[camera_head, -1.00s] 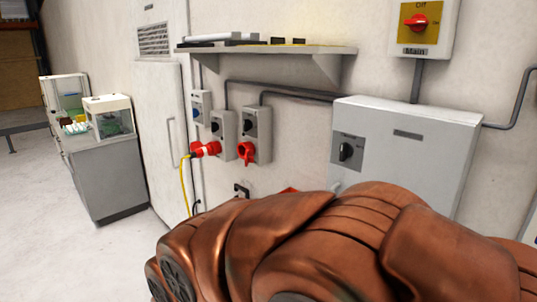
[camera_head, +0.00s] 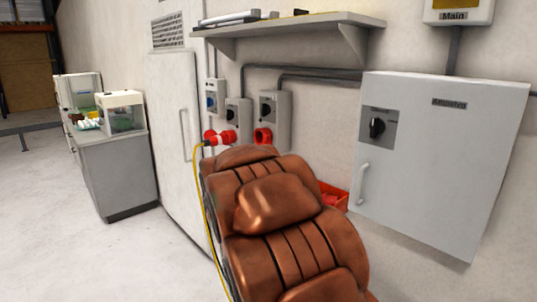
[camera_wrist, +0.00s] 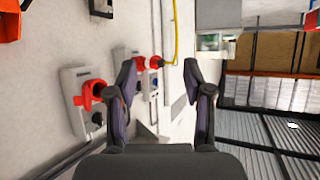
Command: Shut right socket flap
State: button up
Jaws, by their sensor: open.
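The right socket (camera_head: 263,135) is red and sits on a grey switch box (camera_head: 284,112) on the wall; my arm covers its lower part in the head view. In the wrist view the right socket (camera_wrist: 76,100) shows left of my gripper, its red flap (camera_wrist: 97,88) standing out from the opening, apparently open. My gripper (camera_wrist: 160,75) is open and empty, its left finger close to the flap in the picture; I cannot tell whether they touch. My gripper is hidden behind my arm in the head view.
The left socket holds a red plug (camera_head: 222,138) with a yellow cable (camera_head: 205,190) hanging down. A large grey cabinet (camera_head: 445,160) with a handle is to the right, a shelf (camera_head: 300,22) above. A red bin (camera_head: 333,196) is below. Free floor lies left.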

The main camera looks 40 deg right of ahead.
jog(key=shift+w+d+r+m+t+h+b, duration=0.7)
jog(key=shift+w+d+r+h, duration=0.85)
jog(key=shift+d, duration=3.1)
jog(key=shift+w+d+r+m+t+h+b, duration=0.7)
jog(key=shift+d+r+h, duration=0.9)
jog(key=shift+d, duration=3)
jog(key=shift+w+d+r+m+t+h+b, duration=0.75)
jog(key=shift+d+h, duration=1.3)
jog(key=shift+d, duration=2.6)
jog(key=shift+w+r+n+p, duration=0.25)
jog(key=shift+w+r+p, duration=0.05)
jog(key=shift+w, duration=0.25)
jog(key=shift+c, duration=0.3)
jog(key=c, duration=0.5)
grip_shut()
jog(key=shift+s+d, duration=0.1)
